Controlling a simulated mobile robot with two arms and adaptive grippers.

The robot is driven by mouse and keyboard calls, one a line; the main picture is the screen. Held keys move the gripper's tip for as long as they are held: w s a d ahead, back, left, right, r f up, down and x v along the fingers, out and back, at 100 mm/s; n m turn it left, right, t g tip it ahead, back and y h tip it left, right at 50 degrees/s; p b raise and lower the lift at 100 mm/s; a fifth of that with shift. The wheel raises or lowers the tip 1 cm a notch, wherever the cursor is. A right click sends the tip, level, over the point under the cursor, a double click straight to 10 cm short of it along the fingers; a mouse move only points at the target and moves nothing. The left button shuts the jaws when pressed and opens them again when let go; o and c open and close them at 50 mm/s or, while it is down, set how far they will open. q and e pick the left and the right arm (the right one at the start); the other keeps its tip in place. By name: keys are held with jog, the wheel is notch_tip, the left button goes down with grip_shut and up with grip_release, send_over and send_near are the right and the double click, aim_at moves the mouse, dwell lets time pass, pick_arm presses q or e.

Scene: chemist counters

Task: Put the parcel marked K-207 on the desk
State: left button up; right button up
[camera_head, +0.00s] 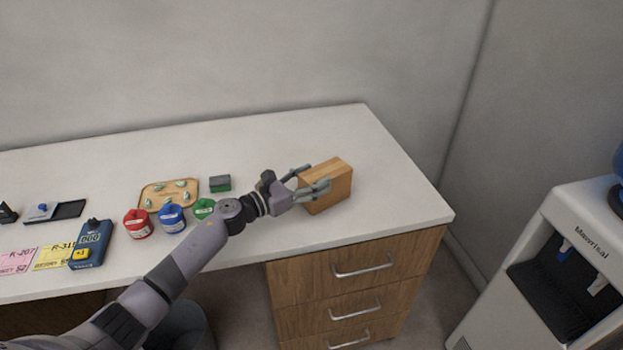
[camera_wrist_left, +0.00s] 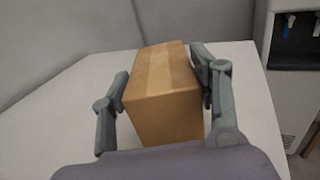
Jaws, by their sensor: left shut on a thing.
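A brown cardboard parcel (camera_head: 332,188) is at the right part of the white desk (camera_head: 390,150), near its front edge. My left gripper (camera_head: 306,184) is shut on the parcel, with its fingers on two opposite sides. In the left wrist view the parcel (camera_wrist_left: 163,95) sits between the two fingers of the left gripper (camera_wrist_left: 165,100), with a tape strip along its top. No marking K-207 can be read on the faces in view. I cannot tell whether the parcel touches the desk or is slightly above it. My right gripper is not in view.
Red (camera_head: 137,224), blue (camera_head: 172,219) and green (camera_head: 204,209) containers stand left of the parcel. A wooden board (camera_head: 168,187), a small green-grey block (camera_head: 220,184), a blue device (camera_head: 91,243) and pink and yellow labels lie further left. A water dispenser (camera_head: 560,250) stands right. The desk's right end is clear.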

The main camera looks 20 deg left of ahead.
pick_arm(q)
jog(key=o, duration=1)
jog(key=shift+f, duration=0.15)
jog(key=shift+c, duration=0.2)
jog(key=o, duration=0.5)
jog(key=shift+c, duration=0.2)
jog(key=shift+r, duration=0.2)
jog(key=shift+s+a+f, duration=0.15)
jog(key=shift+s+a, duration=0.05)
jog(key=shift+s, duration=0.05)
jog(key=b+v, duration=0.2)
jog(key=v, duration=0.7)
jog(key=shift+s+a+b, duration=0.15)
jog(key=shift+s+b, duration=0.1)
jog(key=shift+b, duration=0.15)
jog(key=shift+v, duration=0.9)
